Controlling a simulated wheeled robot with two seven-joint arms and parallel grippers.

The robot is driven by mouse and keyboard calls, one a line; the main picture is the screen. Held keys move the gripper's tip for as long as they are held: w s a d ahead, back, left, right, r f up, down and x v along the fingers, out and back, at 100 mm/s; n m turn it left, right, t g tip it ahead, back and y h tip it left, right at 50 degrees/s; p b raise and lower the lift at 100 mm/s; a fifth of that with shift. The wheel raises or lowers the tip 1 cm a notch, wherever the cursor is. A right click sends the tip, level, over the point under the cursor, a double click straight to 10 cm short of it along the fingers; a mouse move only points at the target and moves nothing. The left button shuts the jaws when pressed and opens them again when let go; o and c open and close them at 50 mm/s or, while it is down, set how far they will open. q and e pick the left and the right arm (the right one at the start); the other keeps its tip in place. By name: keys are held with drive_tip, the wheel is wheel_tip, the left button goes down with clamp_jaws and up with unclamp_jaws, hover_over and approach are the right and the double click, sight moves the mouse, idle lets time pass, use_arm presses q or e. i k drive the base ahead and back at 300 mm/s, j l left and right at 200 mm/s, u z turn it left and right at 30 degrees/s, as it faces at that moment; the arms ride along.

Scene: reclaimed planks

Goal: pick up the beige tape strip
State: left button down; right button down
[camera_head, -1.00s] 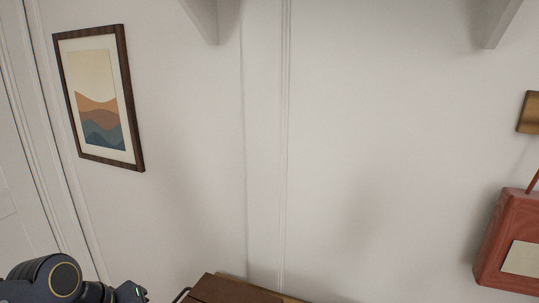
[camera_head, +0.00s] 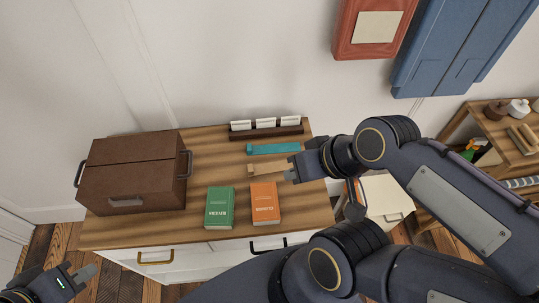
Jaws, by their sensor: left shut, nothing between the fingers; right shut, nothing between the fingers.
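The beige tape strip (camera_head: 264,169) lies on the wooden top of the cabinet (camera_head: 165,228), between a teal strip (camera_head: 272,149) and an orange book (camera_head: 264,203). Its right end is close to or behind my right gripper (camera_head: 290,171), which is shut and empty. I cannot tell whether the gripper touches the strip. My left gripper (camera_head: 88,272) is shut and empty at the bottom left, in front of the cabinet and away from the strip.
A brown lidded box (camera_head: 132,176) fills the cabinet top's left side. A dark holder with white cards (camera_head: 266,132) is at the back. A wooden shelf (camera_head: 487,128) is at the right.

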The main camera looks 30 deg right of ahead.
sight(283, 165)
drive_tip(key=i+j+z, duration=0.25)
drive_tip(key=j, duration=0.55)
drive_tip(key=j+z, duration=0.3)
drive_tip(key=j, duration=0.45)
drive_tip(key=k, duration=0.05)
